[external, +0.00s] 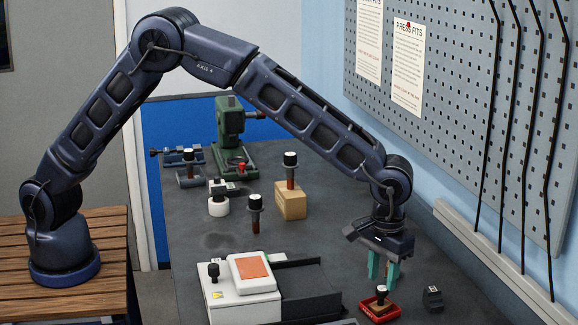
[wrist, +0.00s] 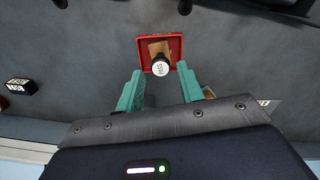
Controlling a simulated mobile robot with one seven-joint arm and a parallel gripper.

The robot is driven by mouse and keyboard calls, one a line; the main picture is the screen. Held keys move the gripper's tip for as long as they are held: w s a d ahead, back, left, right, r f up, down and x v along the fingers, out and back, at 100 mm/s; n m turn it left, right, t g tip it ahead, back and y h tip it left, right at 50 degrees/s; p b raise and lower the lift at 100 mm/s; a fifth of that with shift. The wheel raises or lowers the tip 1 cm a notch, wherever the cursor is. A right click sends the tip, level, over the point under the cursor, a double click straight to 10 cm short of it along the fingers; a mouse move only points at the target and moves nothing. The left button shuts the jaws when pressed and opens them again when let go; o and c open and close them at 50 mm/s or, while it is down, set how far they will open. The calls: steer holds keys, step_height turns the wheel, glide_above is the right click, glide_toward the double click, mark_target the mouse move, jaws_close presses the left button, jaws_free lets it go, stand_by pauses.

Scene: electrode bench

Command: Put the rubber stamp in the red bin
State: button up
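A small red bin (external: 394,313) sits on the bench at the lower right; it also shows in the wrist view (wrist: 177,46). A stamp-like piece with a black knob and white lettered top (external: 381,290) stands in it on a brown base; it shows in the wrist view too (wrist: 160,68). I take it for the rubber stamp. My gripper (external: 383,285) has teal fingers pointing down, just above and behind the bin. In the wrist view the fingers are spread wide and empty, with the knob ahead of the gap between them and not touched.
A small black block with a white label (external: 433,298) lies right of the bin. A white device with an orange panel (external: 252,285) stands to the left. Several black-knobbed tools, one on a wooden block (external: 291,203), and a green press (external: 230,125) stand further back. A pegboard wall (external: 470,120) borders the right.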

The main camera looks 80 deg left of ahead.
mark_target(385, 294)
step_height(385, 294, up, 5)
steer(key=shift+r, duration=0.15)
steer(key=s+a+r+m+t, duration=0.1)
steer(key=s+a+r, duration=0.8)
steer(key=a+r, duration=0.3)
steer(key=s+a+r+m+t, duration=0.1)
steer(key=s+a+r, duration=0.8)
steer(key=a, duration=0.5)
steer(key=s+a+m+t, duration=0.1)
steer(key=s+a, duration=0.3)
steer(key=s, duration=0.5)
steer(key=s+a+f, duration=0.1)
steer(key=s+a, duration=0.4)
steer(key=s, duration=0.5)
steer(key=s+a+f+m+t, duration=0.1)
steer(key=s+a, duration=0.4)
steer(key=s, duration=0.4)
steer(key=shift+s+f+m+t, duration=0.2)
steer(key=shift+s+m+t, duration=0.1)
